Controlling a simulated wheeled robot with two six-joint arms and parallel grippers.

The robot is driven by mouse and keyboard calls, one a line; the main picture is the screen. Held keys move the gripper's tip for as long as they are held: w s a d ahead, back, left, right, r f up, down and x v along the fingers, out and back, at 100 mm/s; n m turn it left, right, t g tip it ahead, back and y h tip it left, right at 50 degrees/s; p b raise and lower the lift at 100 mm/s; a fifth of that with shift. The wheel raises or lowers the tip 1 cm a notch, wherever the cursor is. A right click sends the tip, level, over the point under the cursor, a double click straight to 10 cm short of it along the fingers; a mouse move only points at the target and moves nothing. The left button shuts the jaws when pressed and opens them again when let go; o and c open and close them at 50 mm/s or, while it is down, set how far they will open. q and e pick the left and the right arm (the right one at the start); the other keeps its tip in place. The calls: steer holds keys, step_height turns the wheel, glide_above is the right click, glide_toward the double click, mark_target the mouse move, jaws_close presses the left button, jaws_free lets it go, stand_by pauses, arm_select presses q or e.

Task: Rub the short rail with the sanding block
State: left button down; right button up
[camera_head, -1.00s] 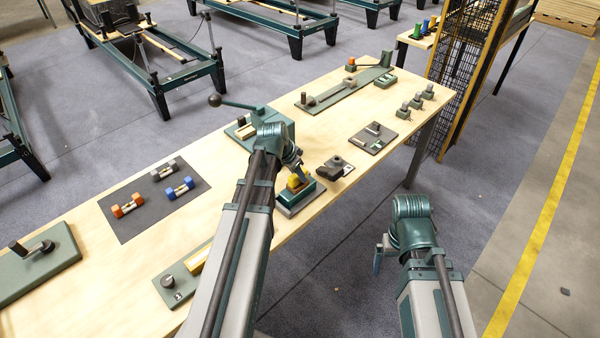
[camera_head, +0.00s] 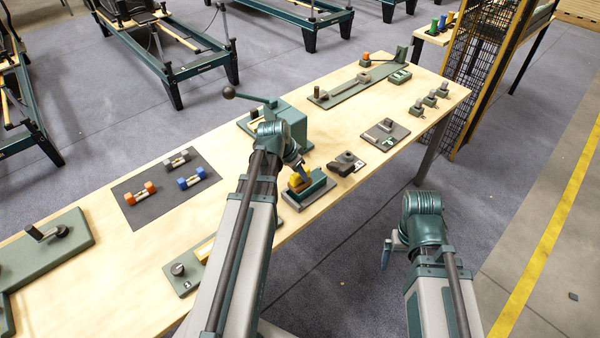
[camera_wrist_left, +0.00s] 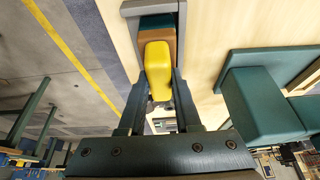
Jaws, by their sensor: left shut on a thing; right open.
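My left gripper (camera_wrist_left: 157,85) is shut on the sanding block (camera_wrist_left: 157,62), which has a yellow grip and an orange-brown lower part. The block is in or just above a green holder with a grey tray (camera_wrist_left: 182,12); I cannot tell whether it is lifted. The block (camera_head: 300,180) and holder (camera_head: 318,188) also show in the head view, at the table's near edge. A pale wooden rail (camera_head: 204,250) on a green plate, partly hidden by my left arm, may be the short rail. My right gripper (camera_head: 387,257) is open and empty, off the table's near side.
A green clamp with a long black-knobbed lever (camera_head: 250,97) stands behind my left gripper. A dark mat (camera_head: 140,213) holds orange, grey and blue dumbbell-shaped pieces. A dark block (camera_head: 346,163) lies right of the holder. The table (camera_head: 120,275) has bare wood at front left.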

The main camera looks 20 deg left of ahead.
arm_select(q)
steer(key=shift+r+p, duration=2.4)
steer(key=shift+r, duration=0.3)
step_height(320, 180, up, 3)
steer(key=p, duration=0.3)
steer(key=shift+r, duration=0.1)
